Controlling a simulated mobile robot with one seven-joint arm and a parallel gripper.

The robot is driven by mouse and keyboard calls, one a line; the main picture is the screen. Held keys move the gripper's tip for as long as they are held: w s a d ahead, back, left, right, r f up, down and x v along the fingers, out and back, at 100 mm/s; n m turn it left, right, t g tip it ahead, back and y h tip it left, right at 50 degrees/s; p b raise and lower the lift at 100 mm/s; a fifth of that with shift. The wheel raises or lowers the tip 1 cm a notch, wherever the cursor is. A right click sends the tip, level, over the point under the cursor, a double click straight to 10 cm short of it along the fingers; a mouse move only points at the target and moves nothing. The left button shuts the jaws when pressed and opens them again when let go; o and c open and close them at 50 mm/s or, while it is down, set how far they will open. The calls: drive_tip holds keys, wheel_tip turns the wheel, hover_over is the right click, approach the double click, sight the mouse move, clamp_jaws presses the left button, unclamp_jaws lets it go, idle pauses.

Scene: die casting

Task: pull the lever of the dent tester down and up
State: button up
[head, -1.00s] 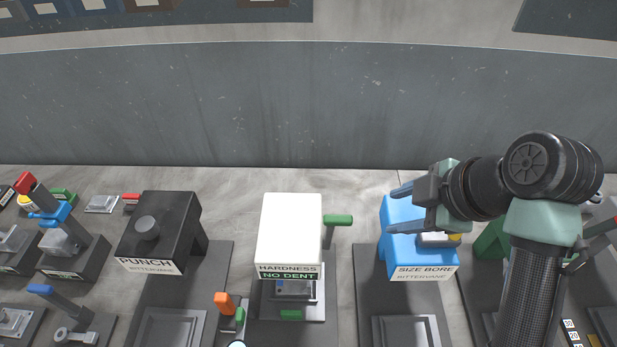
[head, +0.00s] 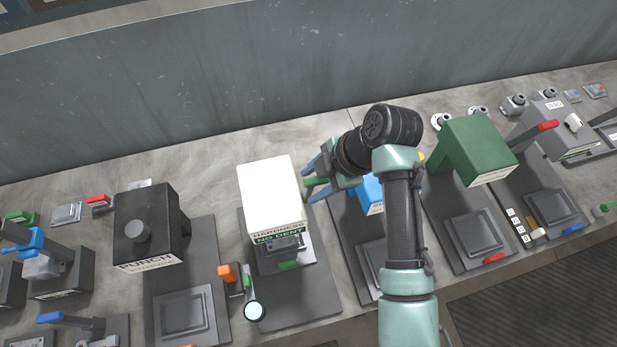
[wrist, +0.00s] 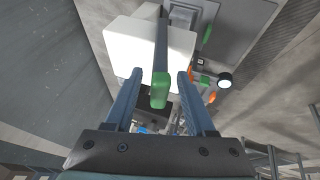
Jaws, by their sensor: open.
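The dent tester (head: 270,195) is a white box labelled "HARDNESS NO DENT" on a dark base, left of my arm in the head view. Its lever (head: 316,182) has a green handle sticking out to the right. In the wrist view the lever's green handle (wrist: 160,90) lies between my two blue fingers, with a gap on each side. My gripper (head: 310,180) is open around the handle and not closed on it. The white tester body (wrist: 125,50) shows beyond the fingers in the wrist view.
A black punch machine (head: 148,225) stands to the left. The blue size bore machine (head: 371,192) is partly hidden behind my arm. A green machine (head: 472,150) stands to the right. An orange-handled item (head: 228,272) sits beside the tester's base. A wall rises behind the bench.

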drive_tip(key=shift+x, duration=1.15)
clamp_jaws()
idle(0.6)
